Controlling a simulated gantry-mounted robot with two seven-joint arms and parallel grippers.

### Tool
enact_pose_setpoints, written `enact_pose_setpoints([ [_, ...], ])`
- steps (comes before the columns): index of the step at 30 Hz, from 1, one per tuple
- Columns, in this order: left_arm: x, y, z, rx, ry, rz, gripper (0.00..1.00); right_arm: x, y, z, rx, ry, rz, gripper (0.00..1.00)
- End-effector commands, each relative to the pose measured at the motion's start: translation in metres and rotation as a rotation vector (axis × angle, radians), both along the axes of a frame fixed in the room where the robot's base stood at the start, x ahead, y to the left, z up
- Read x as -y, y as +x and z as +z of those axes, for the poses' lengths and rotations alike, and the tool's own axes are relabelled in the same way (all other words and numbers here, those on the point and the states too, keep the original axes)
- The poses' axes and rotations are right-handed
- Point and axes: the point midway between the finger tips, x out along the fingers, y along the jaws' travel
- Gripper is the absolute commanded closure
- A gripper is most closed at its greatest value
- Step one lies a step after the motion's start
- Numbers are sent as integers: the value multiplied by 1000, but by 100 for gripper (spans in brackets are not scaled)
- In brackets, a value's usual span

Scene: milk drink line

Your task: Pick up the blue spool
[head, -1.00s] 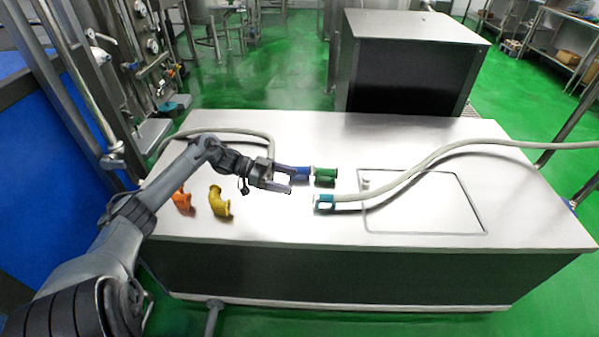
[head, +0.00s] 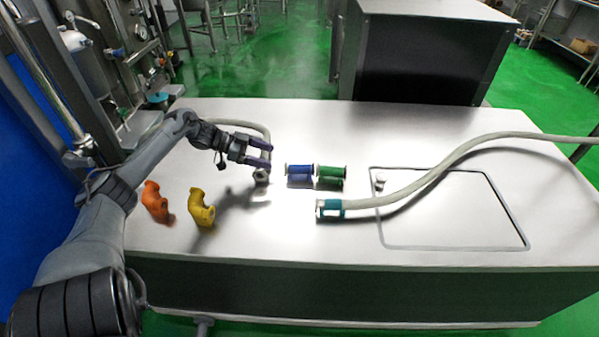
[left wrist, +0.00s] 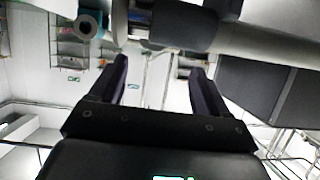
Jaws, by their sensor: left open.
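In the head view the whole blue spool shows. My left gripper (head: 268,155) is open and empty, above the table, to the left of the blue spool and apart from it. Its two fingers also show spread in the left wrist view (left wrist: 160,66), with nothing clear between them. I cannot make out the blue spool in that view. My right gripper is not in view.
A yellow elbow pipe (head: 201,208) and an orange one (head: 156,202) stand at the table's left. A pale hose with a teal end fitting (head: 330,209) lies in front of the spools. A second hose end (head: 261,176) is below my gripper. The right has a rectangular panel (head: 450,215).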

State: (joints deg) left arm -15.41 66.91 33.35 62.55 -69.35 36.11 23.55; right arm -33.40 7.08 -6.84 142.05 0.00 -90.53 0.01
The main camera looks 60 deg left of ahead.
Motion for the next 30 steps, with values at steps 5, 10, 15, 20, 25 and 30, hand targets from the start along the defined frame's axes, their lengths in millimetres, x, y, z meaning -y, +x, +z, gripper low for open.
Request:
enact_pose_setpoints([
  [5,12,18,-11,1,-1,-1,23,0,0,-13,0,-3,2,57],
  [10,17,26,-13,0,-2,-1,23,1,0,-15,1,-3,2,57],
  [15,25,35,-22,2,-1,-2,23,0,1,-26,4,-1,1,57],
  [20,37,50,-30,3,-1,-1,23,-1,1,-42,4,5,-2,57],
  [25,45,62,-34,0,0,-1,23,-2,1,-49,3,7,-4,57],
  [30,46,64,-33,0,0,0,23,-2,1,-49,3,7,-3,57],
])
